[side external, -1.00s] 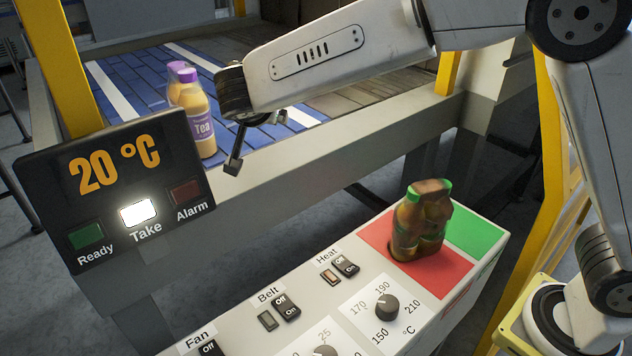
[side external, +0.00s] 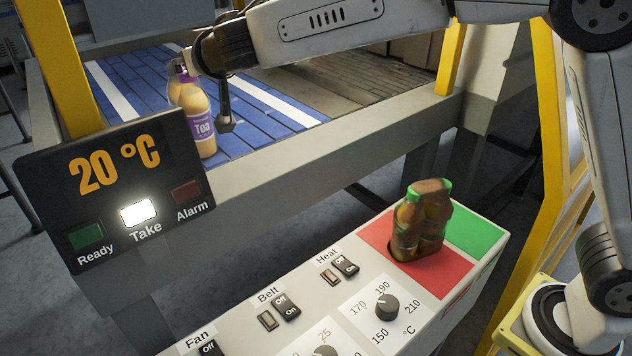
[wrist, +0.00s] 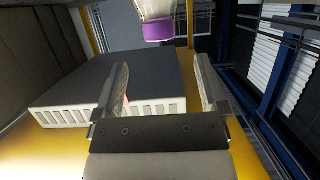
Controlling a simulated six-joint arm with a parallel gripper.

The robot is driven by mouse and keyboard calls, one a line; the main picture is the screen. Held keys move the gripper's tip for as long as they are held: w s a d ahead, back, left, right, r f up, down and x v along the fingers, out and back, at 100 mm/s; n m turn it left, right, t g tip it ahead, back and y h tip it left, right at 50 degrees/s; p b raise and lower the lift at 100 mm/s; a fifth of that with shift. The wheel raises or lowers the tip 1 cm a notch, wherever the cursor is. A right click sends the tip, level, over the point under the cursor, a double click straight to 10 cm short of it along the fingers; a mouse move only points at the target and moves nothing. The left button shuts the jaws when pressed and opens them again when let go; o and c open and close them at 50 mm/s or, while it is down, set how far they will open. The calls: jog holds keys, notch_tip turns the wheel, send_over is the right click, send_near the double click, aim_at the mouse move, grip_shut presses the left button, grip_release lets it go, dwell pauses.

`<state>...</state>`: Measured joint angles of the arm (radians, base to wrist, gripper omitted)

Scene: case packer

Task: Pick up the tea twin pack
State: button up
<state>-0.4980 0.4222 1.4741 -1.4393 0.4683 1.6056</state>
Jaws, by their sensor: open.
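The tea twin pack (side external: 200,120) stands upright on the blue belt in the side view, with tan bottles, a purple label reading "Tea" and a purple cap partly hidden by my gripper. My gripper (side external: 206,95) is open at the top of the pack, with one finger hanging to its right; the other is mostly hidden. In the wrist view, a purple cap (wrist: 157,30) shows at the top edge, beyond and between the spread fingers of my gripper (wrist: 161,70). Nothing is held.
A display (side external: 115,190) reads 20 °C with Take lit, in front of the belt (side external: 265,110). Brown-green bottles with green caps (side external: 421,222) stand on the red square of the control panel (side external: 455,285). A yellow post (side external: 62,65) rises left of the pack.

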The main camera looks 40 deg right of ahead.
jog(key=shift+x, duration=1.1)
jog(key=shift+x, duration=2.55)
jog(key=shift+c, duration=0.2)
grip_shut()
jog(key=shift+r, duration=0.2)
